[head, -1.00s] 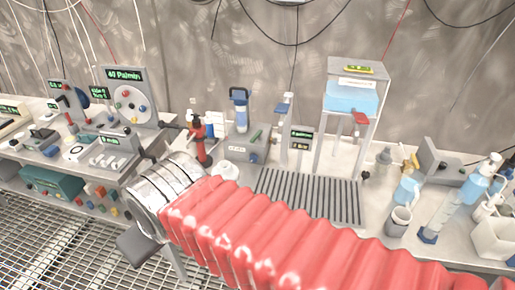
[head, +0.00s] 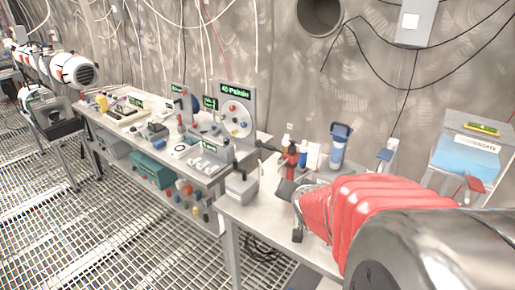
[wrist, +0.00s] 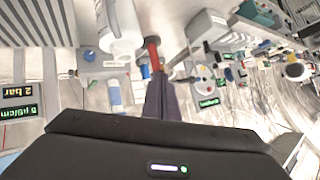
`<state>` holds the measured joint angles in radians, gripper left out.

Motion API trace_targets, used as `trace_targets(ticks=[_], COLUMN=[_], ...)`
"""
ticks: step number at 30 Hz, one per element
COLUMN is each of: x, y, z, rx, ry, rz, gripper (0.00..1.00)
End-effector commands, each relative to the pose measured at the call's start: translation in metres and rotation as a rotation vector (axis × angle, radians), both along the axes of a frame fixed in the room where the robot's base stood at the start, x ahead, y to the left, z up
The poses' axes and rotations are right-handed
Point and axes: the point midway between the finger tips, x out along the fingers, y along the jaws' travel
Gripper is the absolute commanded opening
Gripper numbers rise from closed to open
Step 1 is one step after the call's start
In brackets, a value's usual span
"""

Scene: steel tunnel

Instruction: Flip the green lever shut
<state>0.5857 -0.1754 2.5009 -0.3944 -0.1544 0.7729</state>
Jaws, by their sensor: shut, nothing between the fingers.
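I cannot make out a green lever for certain in either view. My gripper (head: 284,190) is at the far end of my red-sleeved arm in the head view, over the near side of the bench by a red bottle. In the wrist view its dark fingers (wrist: 160,100) are together and empty, pointing up the picture toward a red part (wrist: 153,52). A dial panel (head: 237,118) with red, blue and yellow knobs stands left of my gripper; it also shows upside down in the wrist view (wrist: 206,78).
Coloured knobs (head: 190,197) line the lower front of the left bench. A blue-topped device (head: 340,145) and a condensate tank (head: 470,150) stand to the right. A small grey box (head: 241,187) sits near the bench edge. Grated floor (head: 110,240) lies open at left.

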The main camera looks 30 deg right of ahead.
Motion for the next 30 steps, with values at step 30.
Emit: trace_targets(ticks=[30], x=[-0.124], y=[-0.186], z=[-0.090], rx=[0.609], ry=[-0.977], rz=[-0.424], gripper=[0.00])
